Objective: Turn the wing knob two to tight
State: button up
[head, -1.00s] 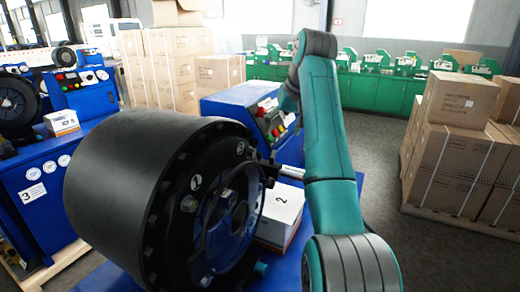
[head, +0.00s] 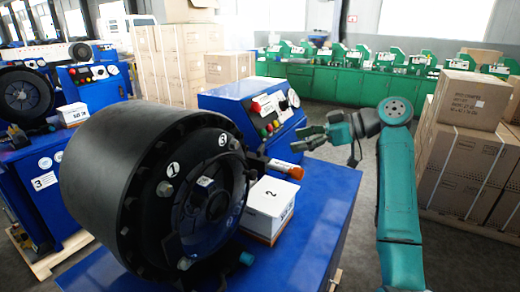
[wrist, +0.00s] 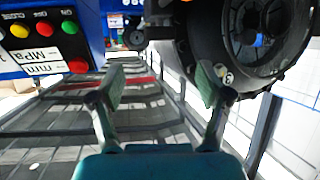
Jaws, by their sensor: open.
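The black round crimper head (head: 125,185) fills the left middle of the head view. Its front ring carries labels 1 and 3 and several small knobs, among them a dark one (head: 165,188) beside label 1 and a blue-tipped one (head: 247,258) at lower right. I cannot tell which is wing knob two; no label 2 is readable on the ring. My gripper (head: 308,141) is open and empty, right of the head and apart from it. In the wrist view its spread fingers (wrist: 160,85) are below the dark ring (wrist: 262,45), where a pale label shows near the right finger.
An orange-tipped rod (head: 285,168) sticks out right of the head, above a white box (head: 270,205) marked 2. A blue control panel (head: 268,115) with coloured buttons stands behind. The blue tabletop (head: 315,200) is clear at right. Cartons (head: 465,150) stand at far right.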

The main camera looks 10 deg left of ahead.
aim_at(263, 150)
jog(key=x, duration=0.9)
jog(key=shift+a+f, duration=0.2)
jog(key=shift+f, duration=0.05)
jog(key=shift+c, duration=0.2)
jog(key=c, duration=1.1)
